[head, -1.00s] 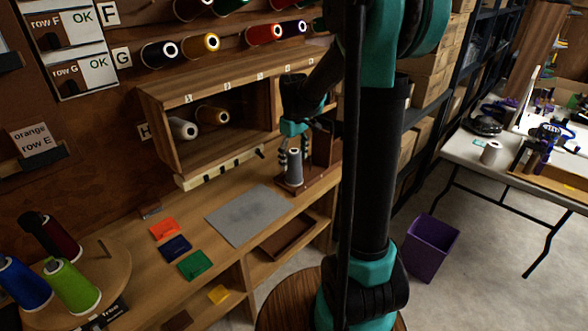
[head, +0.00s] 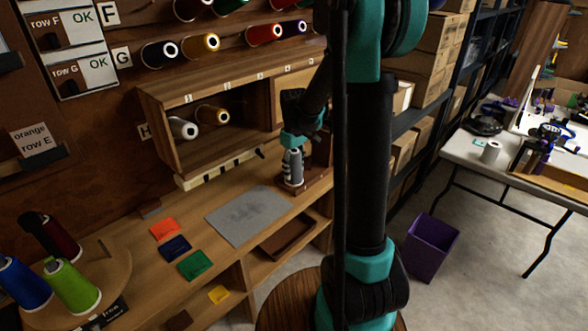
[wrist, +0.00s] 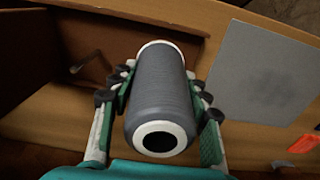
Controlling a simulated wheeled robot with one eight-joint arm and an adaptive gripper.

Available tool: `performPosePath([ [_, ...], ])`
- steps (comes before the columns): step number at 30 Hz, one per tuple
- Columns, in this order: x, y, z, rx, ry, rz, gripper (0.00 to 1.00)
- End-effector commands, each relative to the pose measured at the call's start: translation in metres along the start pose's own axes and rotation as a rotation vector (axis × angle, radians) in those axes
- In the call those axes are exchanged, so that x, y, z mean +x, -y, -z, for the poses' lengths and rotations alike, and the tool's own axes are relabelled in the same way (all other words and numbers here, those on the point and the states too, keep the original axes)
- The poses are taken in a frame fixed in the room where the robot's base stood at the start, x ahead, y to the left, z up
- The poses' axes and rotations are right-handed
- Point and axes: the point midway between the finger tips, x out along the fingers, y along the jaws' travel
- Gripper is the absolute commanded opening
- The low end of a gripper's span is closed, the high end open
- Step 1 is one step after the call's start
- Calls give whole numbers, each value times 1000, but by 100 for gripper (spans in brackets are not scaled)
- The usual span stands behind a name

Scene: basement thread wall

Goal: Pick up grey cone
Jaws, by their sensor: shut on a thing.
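The grey cone (head: 293,168) is a grey thread spool with white ends, standing upright near the right end of the wooden bench in the head view. In the wrist view the grey cone (wrist: 160,95) lies between both fingers, its open white-rimmed end facing the camera. My gripper (head: 293,156) comes down on it from above. In the wrist view my gripper (wrist: 157,97) is shut on the cone, one finger on each side. Whether the cone's base still touches the surface below is hard to tell.
A grey mat (head: 248,215) lies left of the cone, with orange, blue and green cards (head: 194,265) beyond it. A brown wooden holder (head: 318,160) stands close behind the cone. A shelf box (head: 205,100) with spools overhangs the bench. A purple bin (head: 431,247) stands on the floor.

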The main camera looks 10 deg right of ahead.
Motion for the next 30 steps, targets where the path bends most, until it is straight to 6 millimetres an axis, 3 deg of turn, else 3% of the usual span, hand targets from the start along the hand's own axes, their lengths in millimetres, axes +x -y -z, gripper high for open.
performPosePath([
  [4, 0, 0, 0, 0, 0, 0, 8],
  [11, -1, 0, 0, 0, 0, 0, 8],
  [17, -14, 0, 0, 0, 0, 0, 8],
  [23, -45, 0, 0, 0, 0, 0, 8],
  [30, -103, 0, 0, 0, 0, 0, 8],
])
